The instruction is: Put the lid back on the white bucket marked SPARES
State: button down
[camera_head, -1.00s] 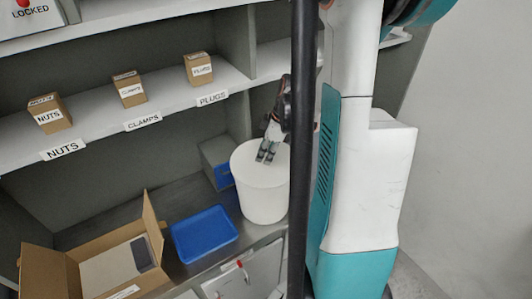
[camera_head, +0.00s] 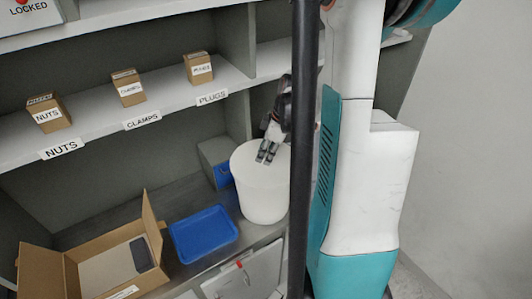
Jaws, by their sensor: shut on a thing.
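The white bucket (camera_head: 262,198) stands upright on the grey counter, right of the blue tray. No SPARES mark shows on the side I see. A flat white round surface that looks like the lid (camera_head: 246,158) covers the bucket's top; I cannot tell if it is pressed down or just resting there. My gripper (camera_head: 266,157) points down at the middle of this white top, with its fingers shut on the lid. The exact grip point is too small to make out. A black upright post and my arm hide the area right of the bucket.
A blue tray (camera_head: 203,234) lies left of the bucket, and a grey box with a blue front (camera_head: 217,163) stands close behind it. An open cardboard box (camera_head: 45,272) is at the front left. A shelf with small boxes of nuts (camera_head: 48,114), clamps (camera_head: 129,88) and plugs (camera_head: 198,68) runs above.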

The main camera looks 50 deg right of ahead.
dwell(0.9)
jog(key=c, duration=1.3)
grip_release()
jog(key=o, duration=0.5)
jog(key=shift+r+p, duration=2.1)
jog(key=shift+r, duration=1.4)
